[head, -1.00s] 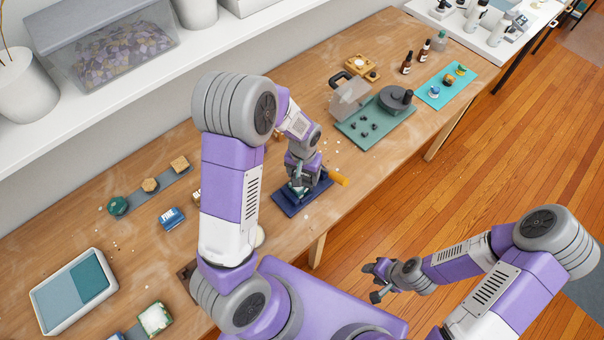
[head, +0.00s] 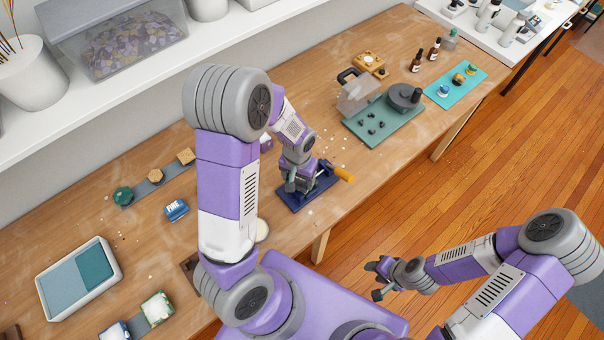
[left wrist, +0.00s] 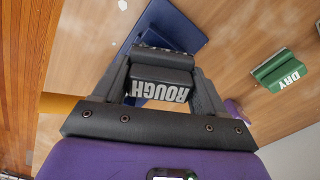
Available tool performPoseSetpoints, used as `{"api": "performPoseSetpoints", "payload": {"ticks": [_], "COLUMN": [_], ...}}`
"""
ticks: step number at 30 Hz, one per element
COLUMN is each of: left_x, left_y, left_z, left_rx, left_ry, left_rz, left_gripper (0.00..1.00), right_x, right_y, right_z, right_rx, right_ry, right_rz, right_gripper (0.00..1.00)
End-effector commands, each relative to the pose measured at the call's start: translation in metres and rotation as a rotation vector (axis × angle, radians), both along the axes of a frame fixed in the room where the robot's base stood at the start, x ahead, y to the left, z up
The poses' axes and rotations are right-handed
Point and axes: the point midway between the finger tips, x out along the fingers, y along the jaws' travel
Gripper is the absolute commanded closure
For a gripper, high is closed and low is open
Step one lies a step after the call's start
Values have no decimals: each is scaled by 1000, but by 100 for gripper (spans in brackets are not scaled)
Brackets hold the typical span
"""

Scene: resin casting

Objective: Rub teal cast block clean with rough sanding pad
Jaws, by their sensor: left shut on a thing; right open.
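My left gripper (head: 292,186) is shut on the dark rough sanding pad (left wrist: 160,88), whose ROUGH lettering faces the left wrist camera. It is low over the left part of a dark blue vise (head: 322,186) with an orange handle (head: 344,174). The blue vise also shows beyond the fingers in the left wrist view (left wrist: 185,28). I cannot make out the teal cast block; the gripper and pad cover part of the vise. Whether the pad touches anything is hidden. My right gripper (head: 376,280) is open and empty, off the table's front side.
A blue FINE pad (head: 176,210) and a strip of small pieces (head: 148,186) lie left of my arm. A green DRY pad (left wrist: 275,70) lies near the vise. A grey-green mat with a pot (head: 385,125) and a teal mat (head: 470,72) are to the right.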

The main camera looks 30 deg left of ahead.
Motion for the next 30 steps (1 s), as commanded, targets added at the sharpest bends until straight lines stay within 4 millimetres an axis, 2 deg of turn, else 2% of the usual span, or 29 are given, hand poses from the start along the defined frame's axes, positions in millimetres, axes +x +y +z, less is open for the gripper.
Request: {"api": "performPoseSetpoints", "payload": {"ticks": [8, 21, 30], "left_x": [2, 34, 38], "left_y": [0, -13, -15], "left_z": [0, -3, -4], "left_rx": [0, 0, -1], "left_ry": [-2, -2, -2], "left_rz": [-1, -2, -1], "left_gripper": [70, 70, 70], "right_x": [0, 0, 0], "right_y": [0, 0, 0], "right_z": [0, -3, -3], "right_rx": [0, 0, 0], "right_ry": [0, 0, 0], "right_rz": [0, 0, 0], "right_gripper": [57, 57, 57]}}
